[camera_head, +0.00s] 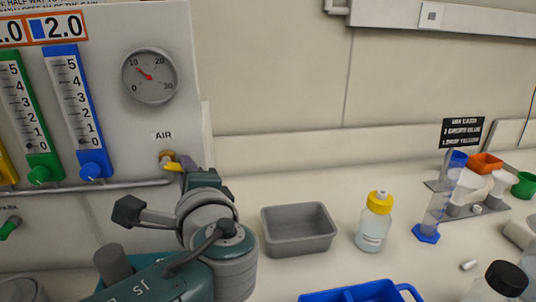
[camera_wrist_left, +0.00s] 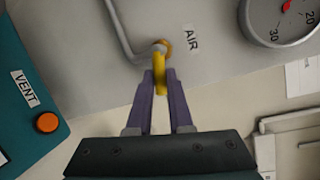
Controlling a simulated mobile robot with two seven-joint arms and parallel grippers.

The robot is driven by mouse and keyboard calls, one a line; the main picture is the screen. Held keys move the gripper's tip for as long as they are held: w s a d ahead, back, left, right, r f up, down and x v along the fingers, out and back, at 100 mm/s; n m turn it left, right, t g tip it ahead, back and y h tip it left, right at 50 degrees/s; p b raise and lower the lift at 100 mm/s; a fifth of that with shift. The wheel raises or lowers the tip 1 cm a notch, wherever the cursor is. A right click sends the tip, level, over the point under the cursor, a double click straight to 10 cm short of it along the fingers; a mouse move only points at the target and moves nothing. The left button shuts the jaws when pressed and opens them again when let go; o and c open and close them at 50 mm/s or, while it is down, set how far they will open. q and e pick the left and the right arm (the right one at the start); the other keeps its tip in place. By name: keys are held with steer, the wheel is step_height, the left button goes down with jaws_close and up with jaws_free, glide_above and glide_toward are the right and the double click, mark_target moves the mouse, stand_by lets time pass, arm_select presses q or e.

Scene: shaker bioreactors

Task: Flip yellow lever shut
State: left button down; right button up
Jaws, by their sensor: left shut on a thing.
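The yellow lever (camera_head: 173,166) sits on the air pipe fitting under the AIR label on the grey panel. In the left wrist view the yellow lever (camera_wrist_left: 160,72) lies between the purple fingers of my left gripper (camera_wrist_left: 161,88), which is shut on it. In the head view my left gripper (camera_head: 185,170) reaches the lever from below, and my wrist hides much of the fingers. An orange-brown fitting (camera_wrist_left: 164,45) shows at the lever's upper end. My right gripper is not in view.
A round gauge (camera_head: 149,76) is above the lever, with green (camera_head: 28,123) and blue (camera_head: 80,115) flow tubes to its left. A grey bin (camera_head: 298,229), a yellow-capped bottle (camera_head: 375,222) and a blue tray (camera_head: 362,292) stand on the bench to the right.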

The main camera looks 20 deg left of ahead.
arm_select(q)
steer(key=n, duration=0.1)
steer(key=r+n+h, duration=0.1)
steer(key=shift+n, duration=0.3)
stand_by(0.3)
steer(key=c, duration=0.8)
jaws_free()
steer(key=shift+c, duration=0.2)
steer(key=b+v, duration=0.1)
steer(key=v, duration=0.9)
